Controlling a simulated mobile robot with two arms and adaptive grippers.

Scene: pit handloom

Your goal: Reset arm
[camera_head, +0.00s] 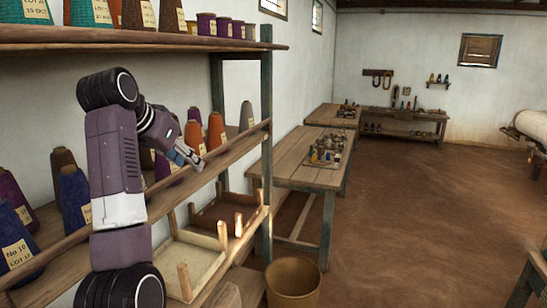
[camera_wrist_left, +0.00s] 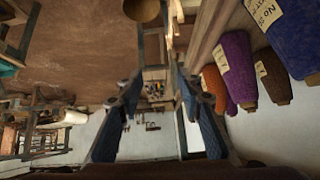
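My left arm comes in from the left in the head view and bends in front of the yarn shelf. My left gripper (camera_head: 192,158) is beside the middle shelf board (camera_head: 220,158), near several orange and purple yarn cones (camera_head: 216,131). In the left wrist view the two fingers of the left gripper (camera_wrist_left: 158,72) stand apart with nothing seen between them. In that view a purple cone (camera_wrist_left: 237,66) and other cones lie to the right of the fingers, apart from them. My right gripper is not in view.
The shelf post (camera_head: 266,130) stands right of the gripper. Wooden trays (camera_head: 190,268) sit on the lower shelf. A tan bin (camera_head: 293,284) stands on the floor. A workbench (camera_head: 300,165) with small items is beyond. The brown floor (camera_head: 420,220) is open on the right.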

